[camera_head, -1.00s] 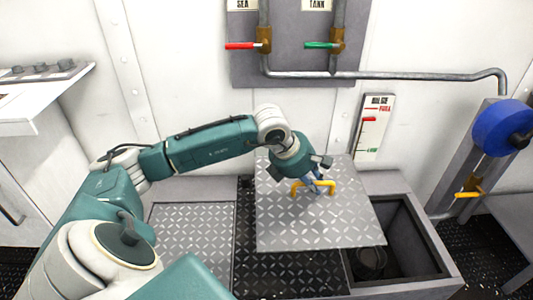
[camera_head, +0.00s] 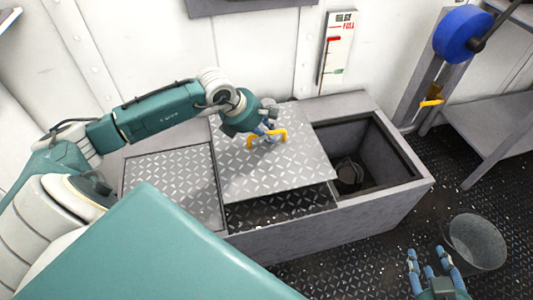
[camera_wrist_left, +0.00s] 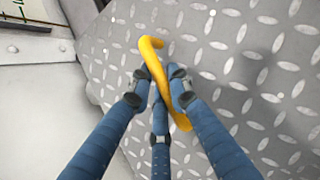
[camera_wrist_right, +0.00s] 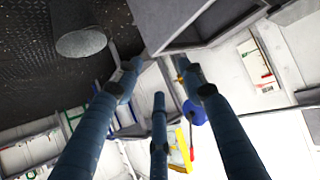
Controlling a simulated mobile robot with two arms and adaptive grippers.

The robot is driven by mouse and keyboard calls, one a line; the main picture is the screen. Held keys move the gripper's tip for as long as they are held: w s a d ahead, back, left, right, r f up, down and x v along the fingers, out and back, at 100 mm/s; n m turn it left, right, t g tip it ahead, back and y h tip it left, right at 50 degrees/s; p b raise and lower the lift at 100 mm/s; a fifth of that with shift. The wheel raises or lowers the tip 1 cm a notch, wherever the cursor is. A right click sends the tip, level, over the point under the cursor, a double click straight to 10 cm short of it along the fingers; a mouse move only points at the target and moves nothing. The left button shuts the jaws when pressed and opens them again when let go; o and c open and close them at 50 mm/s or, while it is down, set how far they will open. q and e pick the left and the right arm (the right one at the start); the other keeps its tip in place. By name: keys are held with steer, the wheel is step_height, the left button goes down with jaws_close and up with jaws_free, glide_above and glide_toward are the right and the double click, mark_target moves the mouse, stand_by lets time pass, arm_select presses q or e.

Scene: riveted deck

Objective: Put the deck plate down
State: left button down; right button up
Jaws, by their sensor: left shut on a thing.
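The deck plate (camera_head: 285,172) is a grey, diamond-patterned square with a yellow handle (camera_head: 283,137). It is over the middle of the long grey bench-like box, beside the left plate (camera_head: 170,185), and overlaps the left side of the open bay (camera_head: 385,150). Whether it touches the box is unclear. My left gripper (camera_head: 270,132) is shut on the yellow handle; the left wrist view shows its blue fingers (camera_wrist_left: 163,90) around the handle (camera_wrist_left: 150,48). My right gripper (camera_head: 430,262) is low at the right, fingers apart and empty, also in its wrist view (camera_wrist_right: 158,78).
A dark round thing (camera_head: 350,173) lies inside the open bay. A grey bucket (camera_head: 475,242) stands on the dark deck near my right gripper. A blue wheel (camera_head: 463,36) and a grey table (camera_head: 500,122) are at the right. A dark tread-patterned surface (camera_head: 285,205) shows below the plate's front edge.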

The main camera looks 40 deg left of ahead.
mark_target(265, 143)
arm_select(q)
step_height(265, 143, down, 5)
steer(key=shift+w+f+b, duration=0.1)
steer(key=shift+f+b, duration=0.1)
steer(key=shift+b, duration=0.35)
step_height(265, 143, down, 4)
steer(key=shift+r+b, duration=0.1)
steer(key=shift+b, duration=0.45)
steer(key=c, duration=1.6)
jaws_free()
steer(key=shift+f, duration=0.25)
steer(key=shift+c, duration=0.2)
arm_select(e)
steer(key=w+a+r+t+y, duration=0.1)
steer(key=w+r+t, duration=0.1)
steer(key=r, duration=0.4)
steer(key=w+a+r+t, duration=0.2)
steer(key=w+r+t, duration=0.1)
steer(key=r, duration=0.3)
steer(key=shift+r+t+y, duration=0.3)
steer(key=shift+t+y, duration=0.1)
steer(key=shift+t, duration=0.4)
